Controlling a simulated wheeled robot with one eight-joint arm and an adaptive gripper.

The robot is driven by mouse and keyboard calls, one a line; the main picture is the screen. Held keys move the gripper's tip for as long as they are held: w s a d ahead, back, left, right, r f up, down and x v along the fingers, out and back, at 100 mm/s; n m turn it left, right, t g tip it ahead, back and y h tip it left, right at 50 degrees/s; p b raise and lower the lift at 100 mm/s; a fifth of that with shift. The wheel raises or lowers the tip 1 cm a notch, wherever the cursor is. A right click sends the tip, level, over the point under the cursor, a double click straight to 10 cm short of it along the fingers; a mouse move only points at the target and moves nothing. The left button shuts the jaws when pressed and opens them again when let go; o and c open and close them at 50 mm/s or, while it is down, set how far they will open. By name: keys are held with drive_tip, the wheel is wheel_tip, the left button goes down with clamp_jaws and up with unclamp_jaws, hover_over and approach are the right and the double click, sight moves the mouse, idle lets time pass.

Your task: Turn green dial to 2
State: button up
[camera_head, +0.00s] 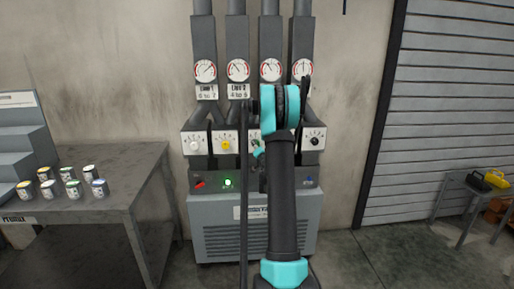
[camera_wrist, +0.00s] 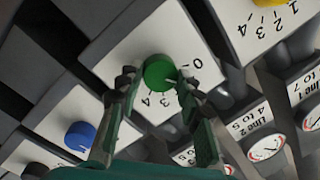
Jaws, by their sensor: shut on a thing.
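The green dial (camera_wrist: 159,72) sits on a white plate (camera_wrist: 118,50) in the middle of the wrist view. My gripper (camera_wrist: 156,80) has one finger on each side of the dial and is shut on it. The figures 0, 3 and 4 show around the dial; the right finger covers part of the scale between 0 and 3. A pale mark shows on the dial's right side, but the exact figure it points to cannot be told. In the head view my gripper (camera_head: 258,149) is at the dial row, and my arm hides most of the green dial.
A yellow dial (camera_head: 226,145) and a white dial (camera_head: 195,146) are to the left in the head view, a black dial (camera_head: 314,141) to the right. A blue dial (camera_wrist: 80,137) neighbours the green one. A table with paint cans (camera_head: 72,188) stands left.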

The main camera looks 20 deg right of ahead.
drive_tip(key=shift+m, duration=0.3)
drive_tip(key=shift+c, duration=0.4)
drive_tip(key=shift+f+m+t, duration=0.1)
drive_tip(key=shift+m+t, duration=0.2)
drive_tip(key=shift+m, duration=2.4)
drive_tip(key=shift+s, duration=0.1)
drive_tip(key=o, duration=1.2)
drive_tip(key=shift+c, duration=0.2)
drive_tip(key=s+a, duration=0.2)
drive_tip(key=s, duration=0.9)
drive_tip(key=shift+s+f, duration=0.35)
